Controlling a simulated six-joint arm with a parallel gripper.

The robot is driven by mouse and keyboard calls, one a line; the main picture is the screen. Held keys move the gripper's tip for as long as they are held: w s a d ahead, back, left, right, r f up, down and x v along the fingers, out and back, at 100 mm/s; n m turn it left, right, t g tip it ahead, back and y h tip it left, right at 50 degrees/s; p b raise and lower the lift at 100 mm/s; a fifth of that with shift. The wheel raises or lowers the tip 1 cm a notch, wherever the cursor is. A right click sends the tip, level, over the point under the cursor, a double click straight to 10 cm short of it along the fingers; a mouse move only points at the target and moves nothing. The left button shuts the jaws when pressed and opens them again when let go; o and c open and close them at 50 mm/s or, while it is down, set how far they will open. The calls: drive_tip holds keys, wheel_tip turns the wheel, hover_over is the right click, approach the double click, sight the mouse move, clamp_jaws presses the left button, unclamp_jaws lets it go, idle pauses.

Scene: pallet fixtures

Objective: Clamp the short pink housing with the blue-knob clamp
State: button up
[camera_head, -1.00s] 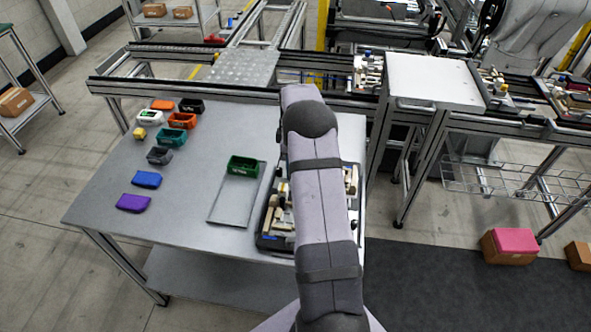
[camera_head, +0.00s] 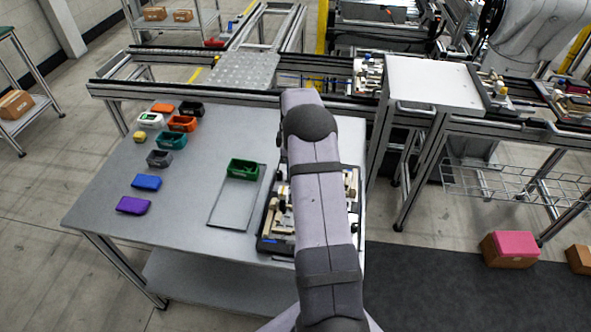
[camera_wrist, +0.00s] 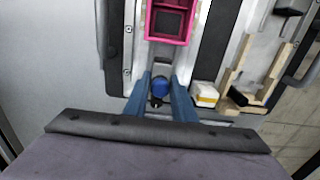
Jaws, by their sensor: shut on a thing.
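The pink housing (camera_wrist: 169,22) sits at the top of the wrist view, in a fixture on the pallet, its open dark inside facing up. The blue knob (camera_wrist: 160,87) of the clamp is just below it in that picture, between the fingers of my gripper (camera_wrist: 162,84). My gripper is shut on the blue knob. In the head view my own arm covers the pink housing, the clamp and my gripper. The pallet (camera_head: 268,242) shows there only at the arm's sides.
An open green housing (camera_head: 242,168) stands on a grey plate (camera_head: 232,212) left of the pallet. Several coloured housings, among them a purple one (camera_head: 133,205), lie farther left on the table. In the wrist view, a white-and-yellow block (camera_wrist: 206,94) and beige fixture parts (camera_wrist: 243,75) stand right of my gripper.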

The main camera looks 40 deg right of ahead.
drive_tip(key=shift+s+d, duration=0.15)
drive_tip(key=shift+d, duration=0.05)
drive_tip(key=shift+s+d, duration=0.7)
drive_tip(key=shift+s, duration=0.05)
drive_tip(key=o, duration=0.8)
drive_tip(key=shift+r, duration=0.15)
drive_tip(key=shift+r+p, duration=2.95)
drive_tip(key=shift+r, duration=0.95)
